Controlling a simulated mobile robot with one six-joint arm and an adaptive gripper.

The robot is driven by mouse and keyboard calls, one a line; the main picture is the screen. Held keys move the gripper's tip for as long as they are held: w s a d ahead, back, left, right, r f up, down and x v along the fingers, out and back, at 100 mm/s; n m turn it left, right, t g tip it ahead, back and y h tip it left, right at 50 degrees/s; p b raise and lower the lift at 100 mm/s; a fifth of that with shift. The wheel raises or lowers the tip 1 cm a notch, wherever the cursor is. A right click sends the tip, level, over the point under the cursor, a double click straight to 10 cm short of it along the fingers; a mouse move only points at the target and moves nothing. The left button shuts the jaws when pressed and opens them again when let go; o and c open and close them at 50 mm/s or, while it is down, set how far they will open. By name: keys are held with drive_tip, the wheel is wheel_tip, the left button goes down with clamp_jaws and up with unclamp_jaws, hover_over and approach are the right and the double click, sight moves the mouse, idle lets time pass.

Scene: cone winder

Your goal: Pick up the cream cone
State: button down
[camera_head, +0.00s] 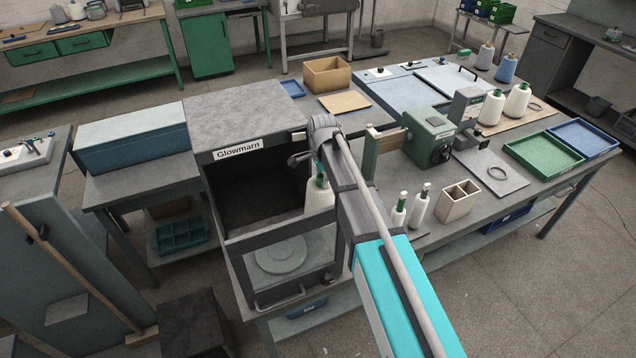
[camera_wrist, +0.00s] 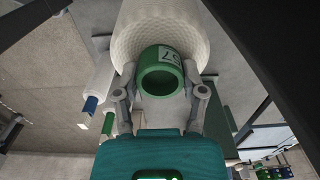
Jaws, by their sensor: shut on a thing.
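The cream cone (camera_head: 318,199) has a pale textured body and a green tube end. It is at the right side of the dark open mouth of the Glowmarn cabinet (camera_head: 240,97). In the wrist view the cone (camera_wrist: 165,32) fills the upper middle, with its green end and a small numbered label facing the camera. My gripper (camera_wrist: 160,88) has one finger on each side of the green end and is shut on it. In the head view my wrist hides most of the gripper. Whether the cone's far end touches anything cannot be seen.
The cabinet's glazed door (camera_head: 283,262) hangs below its mouth, close to the cone. A green winder (camera_head: 428,139), more white cones (camera_head: 517,101) and a green tray (camera_head: 543,153) are farther right.

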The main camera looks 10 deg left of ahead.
drive_tip(key=shift+w+d, duration=0.15)
idle(0.6)
drive_tip(key=s+a+r+p, duration=0.3)
drive_tip(key=s, duration=0.4)
drive_tip(key=s+a+r+n+p, duration=0.1)
drive_tip(key=s+a+r+p, duration=0.1)
drive_tip(key=s, duration=0.5)
drive_tip(key=shift+a+r+p, duration=0.4)
drive_tip(key=shift+r+p, duration=0.5)
